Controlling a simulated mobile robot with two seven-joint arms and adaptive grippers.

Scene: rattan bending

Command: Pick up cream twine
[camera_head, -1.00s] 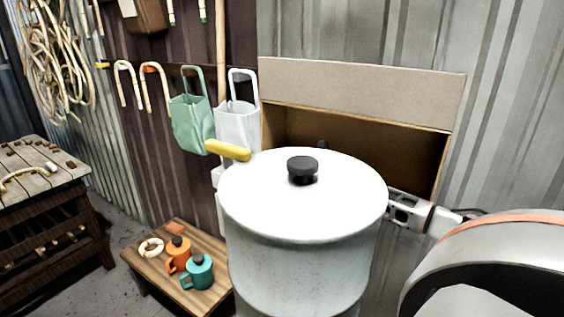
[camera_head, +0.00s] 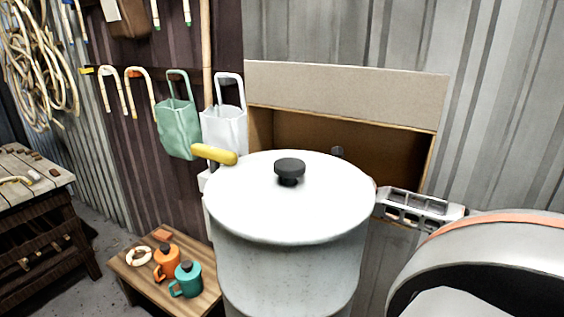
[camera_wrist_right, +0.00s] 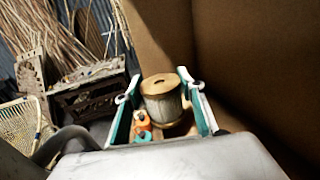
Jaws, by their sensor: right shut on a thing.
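The cream twine (camera_wrist_right: 162,108) is a pale spool with tan round ends, seen upright in the right wrist view. It sits between the two fingers of my right gripper (camera_wrist_right: 158,80), which is shut on it. In the head view the grey linkage of my right gripper (camera_head: 418,207) shows at the right edge of the large white pot (camera_head: 290,270). Its fingertips and the twine are hidden there behind the pot. My left gripper is in neither view.
An open cardboard box (camera_head: 345,90) stands behind the pot. A small dark round thing (camera_head: 337,150), unclear, shows before its opening. A low wooden table (camera_head: 205,300) at the lower left holds an orange mug (camera_head: 166,262) and a teal mug (camera_head: 187,279). Bags hang on the wall.

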